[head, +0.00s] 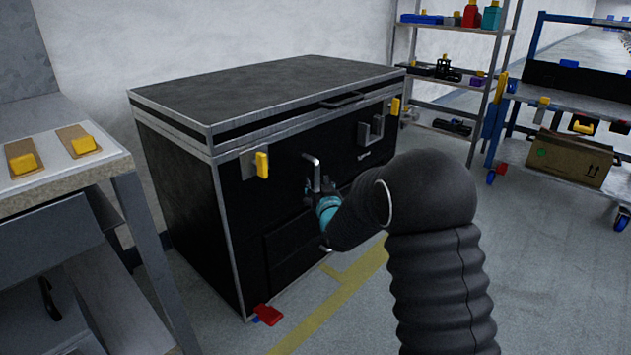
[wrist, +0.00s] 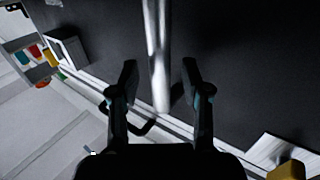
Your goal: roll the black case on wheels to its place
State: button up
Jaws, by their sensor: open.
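The black case (head: 280,200) has silver edges, a closed lid, yellow latches and a red wheel part at its lower front corner. It stands on the floor by the wall. A silver bar handle (head: 313,172) sticks out of its front face. My gripper (head: 318,205) is at the case's front, close to this handle. In the wrist view my open gripper (wrist: 160,88) has one finger on each side of the silver handle (wrist: 159,50), with gaps visible on both sides. My dark arm hides part of the case's front right.
A workbench (head: 70,180) with two yellow-handled pieces stands close on the left. A shelf rack (head: 450,28) and a blue-framed cart (head: 560,95) with a cardboard box (head: 568,158) stand at the back right. A yellow floor line (head: 335,305) runs before the case; the floor to the right is clear.

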jog(key=shift+x, duration=0.9)
grip_shut()
jog(key=shift+w+d, duration=0.1)
